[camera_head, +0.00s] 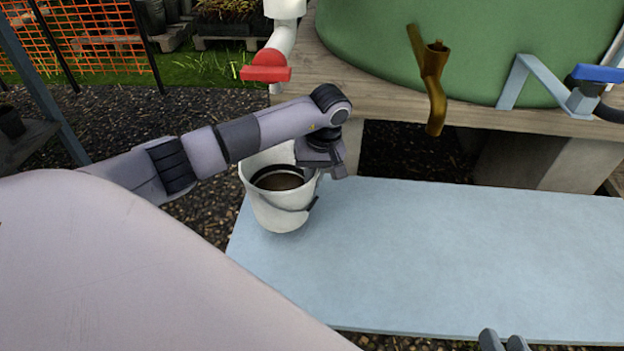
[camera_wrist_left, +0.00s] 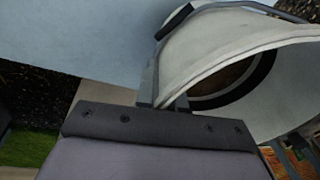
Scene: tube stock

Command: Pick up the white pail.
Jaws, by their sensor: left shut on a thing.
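The white pail (camera_head: 283,216) is at the left end of the pale blue tabletop, roughly upright, its dark inside facing up. I cannot tell whether its base touches the top. My left gripper (camera_head: 321,170) reaches over the pail and is shut on its right rim. In the left wrist view the pail (camera_wrist_left: 215,45) fills the upper right, with its wall at the fingers (camera_wrist_left: 165,97); the fingertips are partly hidden. A dark grip and thin handle show along the pail's side. My right gripper (camera_head: 504,343) shows only as two grey tips at the bottom edge, and its opening is unclear.
The pale blue tabletop (camera_head: 450,255) is clear right of the pail. Behind it stands a wooden platform (camera_head: 385,98) with a green tank (camera_head: 470,50), a brass tap (camera_head: 432,80), a red-handled valve (camera_head: 266,68) and a blue-handled valve (camera_head: 597,75). Orange mesh fencing (camera_head: 90,40) stands back left.

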